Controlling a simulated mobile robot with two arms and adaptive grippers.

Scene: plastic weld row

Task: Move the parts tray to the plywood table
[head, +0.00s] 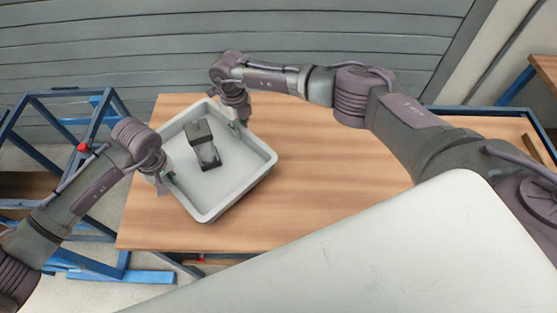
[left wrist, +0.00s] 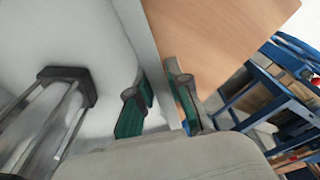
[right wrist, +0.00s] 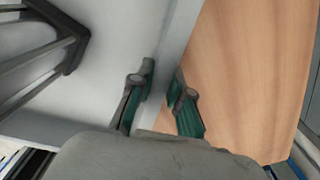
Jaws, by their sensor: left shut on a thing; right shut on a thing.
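The parts tray (head: 225,193) is a light grey, open, square tray over the left part of a wood-topped table (head: 320,190). A dark grey part with a paler end (head: 199,132) lies inside it. My left gripper (head: 166,176) is shut on the tray's left wall; the left wrist view shows its green-padded fingers on both sides of that wall (left wrist: 140,40). My right gripper (head: 237,123) is shut on the tray's far right wall, which also shows between its fingers in the right wrist view (right wrist: 180,35). I cannot tell whether the tray touches the tabletop.
A blue metal frame (head: 100,112) stands left of the table, with a red knob (head: 82,148) on it. A grey slatted shutter (head: 180,45) closes the back. Another wood-topped surface (head: 546,68) shows at the far right. The tabletop right of the tray is clear.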

